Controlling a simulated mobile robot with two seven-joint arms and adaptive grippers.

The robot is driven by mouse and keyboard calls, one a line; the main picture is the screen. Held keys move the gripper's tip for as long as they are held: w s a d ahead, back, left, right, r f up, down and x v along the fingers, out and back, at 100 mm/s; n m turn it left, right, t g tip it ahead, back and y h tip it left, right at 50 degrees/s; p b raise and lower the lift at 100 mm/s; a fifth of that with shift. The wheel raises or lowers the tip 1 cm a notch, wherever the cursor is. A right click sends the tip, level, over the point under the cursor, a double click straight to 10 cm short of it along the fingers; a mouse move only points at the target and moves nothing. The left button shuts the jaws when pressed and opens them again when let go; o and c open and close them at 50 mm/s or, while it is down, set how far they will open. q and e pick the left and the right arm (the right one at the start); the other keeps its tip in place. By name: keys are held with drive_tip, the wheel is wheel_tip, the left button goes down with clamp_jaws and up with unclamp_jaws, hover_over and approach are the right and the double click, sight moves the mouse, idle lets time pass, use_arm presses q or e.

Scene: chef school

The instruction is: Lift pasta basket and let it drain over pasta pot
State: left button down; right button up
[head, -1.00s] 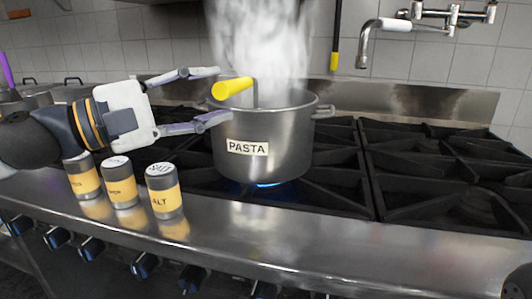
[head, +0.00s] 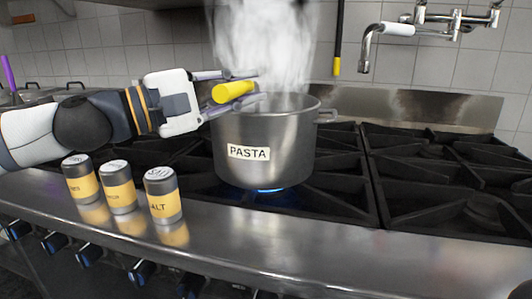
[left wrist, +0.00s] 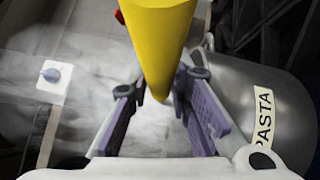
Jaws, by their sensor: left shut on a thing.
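The steel pasta pot (head: 266,150), labelled PASTA, stands upright on a lit burner with steam rising from it. The yellow handle (head: 232,92) of the pasta basket sticks out over the pot's left rim. The basket's body is hidden inside the pot. My left gripper (head: 236,90) comes in from the left and is shut on the handle, its fingers on either side of it. In the left wrist view the yellow handle (left wrist: 160,40) runs between the two fingers, with the pot (left wrist: 285,110) at the right. My right gripper is not in view.
Three shakers with yellow labels, including a salt shaker (head: 162,195), stand on the steel front ledge (head: 300,225) below my left arm. Empty black grates (head: 440,180) lie right of the pot. A wall faucet (head: 385,35) is at the back right.

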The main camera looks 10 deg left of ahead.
use_arm(q)
drive_tip(key=shift+r, duration=0.2)
wheel_tip(320, 180, up, 18)
drive_tip(key=p, duration=0.4)
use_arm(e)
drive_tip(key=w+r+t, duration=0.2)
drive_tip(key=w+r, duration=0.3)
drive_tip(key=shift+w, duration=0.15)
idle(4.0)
